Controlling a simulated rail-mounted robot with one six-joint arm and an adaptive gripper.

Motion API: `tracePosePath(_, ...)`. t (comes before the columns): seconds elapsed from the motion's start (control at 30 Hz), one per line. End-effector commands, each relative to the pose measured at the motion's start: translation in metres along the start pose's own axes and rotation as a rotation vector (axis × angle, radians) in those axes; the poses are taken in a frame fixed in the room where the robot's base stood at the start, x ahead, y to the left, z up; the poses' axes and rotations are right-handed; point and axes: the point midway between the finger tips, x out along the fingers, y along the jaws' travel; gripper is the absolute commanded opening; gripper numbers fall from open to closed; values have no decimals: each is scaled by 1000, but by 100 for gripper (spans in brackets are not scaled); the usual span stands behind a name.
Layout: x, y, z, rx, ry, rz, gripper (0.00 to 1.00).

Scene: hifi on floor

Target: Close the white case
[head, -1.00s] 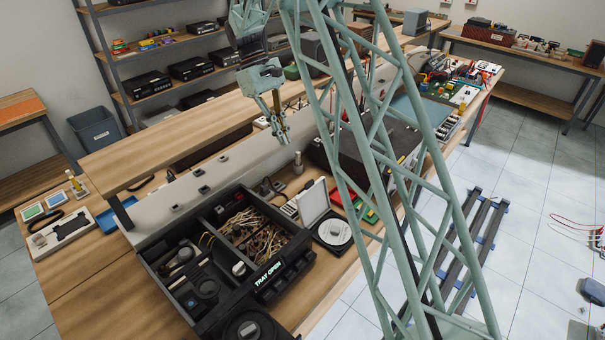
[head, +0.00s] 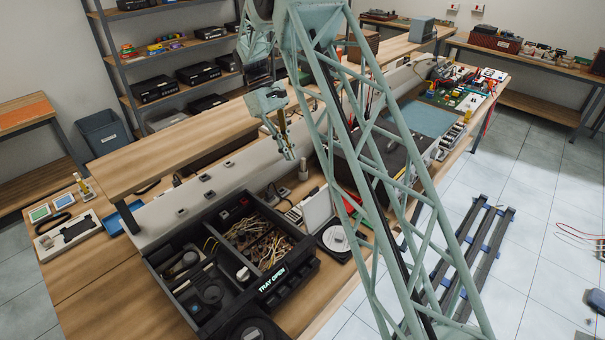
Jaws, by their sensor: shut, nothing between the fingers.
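The white case stands open on the bench in the head view. Its pale lid (head: 317,210) is raised at the back, and its dark base with a round white disc (head: 335,239) lies in front. My gripper (head: 290,155) is shut and empty. It hangs in the air behind and to the left of the lid in the picture, apart from it. My lattice arm covers the area just right of the case.
A black tray labelled "TRAY OPEN" (head: 287,284), with wires and parts, lies left of the case. A large dark box (head: 378,172) stands to its right, partly behind my arm. A raised wooden shelf (head: 165,150) runs along the back.

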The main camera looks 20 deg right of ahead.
Motion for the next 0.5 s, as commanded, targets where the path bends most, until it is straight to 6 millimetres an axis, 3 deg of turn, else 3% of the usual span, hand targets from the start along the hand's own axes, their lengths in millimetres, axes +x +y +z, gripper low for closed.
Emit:
tracePosePath(0.27,14,0,1,0,-2,-1,0)
tracePosePath(0.5,40,0,0,0,-2,-1,0)
